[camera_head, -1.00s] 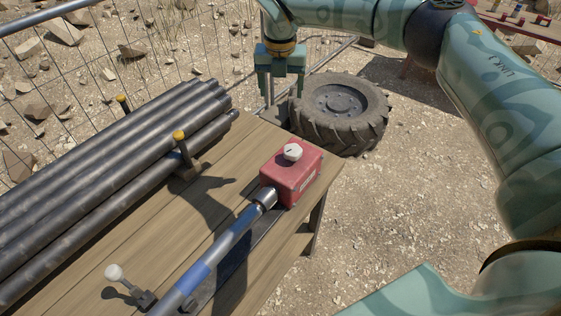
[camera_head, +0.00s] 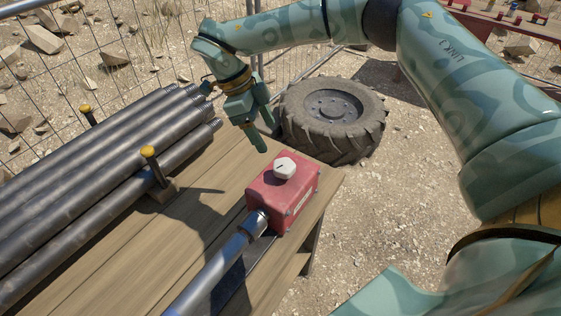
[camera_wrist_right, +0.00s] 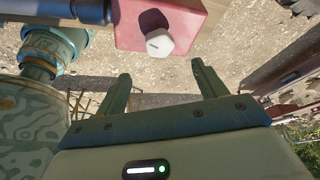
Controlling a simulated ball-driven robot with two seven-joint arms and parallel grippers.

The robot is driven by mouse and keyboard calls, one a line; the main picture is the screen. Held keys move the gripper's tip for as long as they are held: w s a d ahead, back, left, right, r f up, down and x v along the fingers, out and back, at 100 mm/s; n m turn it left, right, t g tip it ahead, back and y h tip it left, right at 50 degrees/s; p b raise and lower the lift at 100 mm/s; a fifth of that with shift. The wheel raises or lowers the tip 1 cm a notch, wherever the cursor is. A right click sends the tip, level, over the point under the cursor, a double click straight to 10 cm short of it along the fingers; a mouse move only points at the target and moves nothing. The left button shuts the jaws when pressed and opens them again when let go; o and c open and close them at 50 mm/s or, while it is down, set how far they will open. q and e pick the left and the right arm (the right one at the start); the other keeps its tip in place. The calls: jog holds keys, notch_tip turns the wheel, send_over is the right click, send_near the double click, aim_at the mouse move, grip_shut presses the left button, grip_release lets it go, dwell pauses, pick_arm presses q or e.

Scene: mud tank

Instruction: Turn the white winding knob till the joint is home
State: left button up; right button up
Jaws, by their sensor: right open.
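The white winding knob (camera_head: 285,168) sits on top of a red box (camera_head: 284,196) near the corner of the wooden bench. It has a dark mark on its face and also shows in the right wrist view (camera_wrist_right: 159,43). A metal rod (camera_head: 225,262) meets the box at a bright collar (camera_head: 252,224). My right gripper (camera_head: 267,138) is open and empty, above and behind the box, apart from the knob. In the right wrist view its two fingers (camera_wrist_right: 160,84) point towards the knob with a gap between them. My left gripper is not in view.
Dark pipes (camera_head: 100,190) lie on the bench (camera_head: 205,215) at left, beside yellow-topped pegs (camera_head: 150,152). A large tyre (camera_head: 333,118) lies on the ground behind the bench. A wire fence (camera_head: 115,60) runs along the back. Stony ground at right is mostly clear.

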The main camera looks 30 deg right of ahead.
aim_at(283, 164)
jog(key=b+x, duration=0.1)
jog(key=x, duration=1)
jog(key=shift+r, duration=0.1)
jog(key=c, duration=1)
